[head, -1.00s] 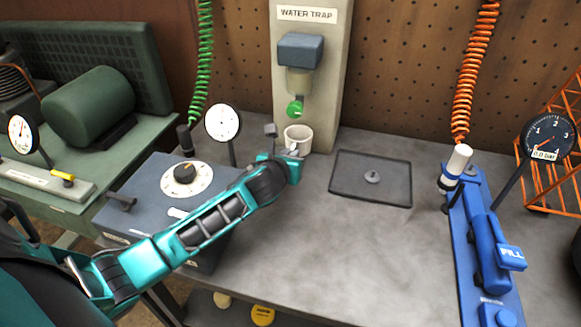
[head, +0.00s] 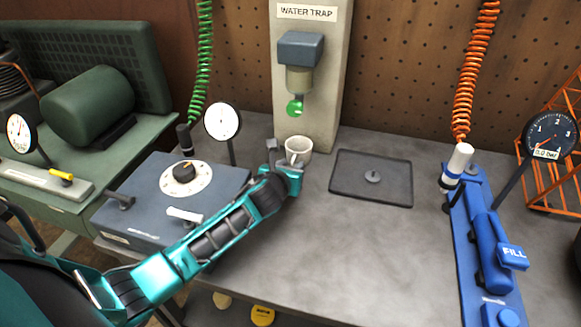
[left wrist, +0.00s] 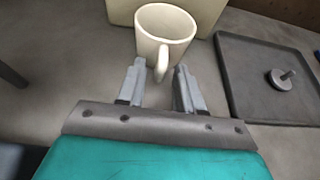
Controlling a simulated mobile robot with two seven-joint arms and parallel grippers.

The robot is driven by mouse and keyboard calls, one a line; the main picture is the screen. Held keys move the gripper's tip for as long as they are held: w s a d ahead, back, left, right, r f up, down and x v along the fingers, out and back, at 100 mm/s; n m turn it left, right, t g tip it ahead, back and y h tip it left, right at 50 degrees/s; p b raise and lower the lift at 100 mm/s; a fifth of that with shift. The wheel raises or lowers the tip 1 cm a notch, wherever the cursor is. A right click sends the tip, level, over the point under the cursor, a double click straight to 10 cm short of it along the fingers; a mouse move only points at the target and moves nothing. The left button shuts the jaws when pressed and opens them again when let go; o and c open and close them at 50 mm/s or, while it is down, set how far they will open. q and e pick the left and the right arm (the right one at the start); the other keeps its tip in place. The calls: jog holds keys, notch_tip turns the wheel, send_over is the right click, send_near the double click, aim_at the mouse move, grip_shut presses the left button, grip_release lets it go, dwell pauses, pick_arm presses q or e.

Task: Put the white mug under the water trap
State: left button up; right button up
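The white mug (head: 299,147) appears to stand upright on the grey bench, in front of the foot of the water trap's post. In the head view it shows below the water trap (head: 300,78) and its green valve (head: 295,107); how exactly it lines up in depth I cannot tell. My left gripper (head: 283,160) is at the mug's near side. In the left wrist view the mug (left wrist: 165,32) has its handle toward me, and my left gripper's fingers (left wrist: 158,88) are apart, with the handle's lower end near the gap between their tips. My right gripper is not in view.
A dark square tray (head: 345,188) with a small metal knob lies right of the mug. A blue-grey box with a dial (head: 184,178) and a round gauge (head: 222,121) stand left, close to my left arm. A blue fill station (head: 480,240) stands right. The middle front bench is clear.

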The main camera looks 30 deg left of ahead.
pick_arm(q)
jog(key=shift+r, duration=0.2)
jog(key=v, duration=1.2)
jog(key=shift+f+p, duration=0.1)
jog(key=shift+p, duration=0.2)
jog(key=shift+s, duration=0.1)
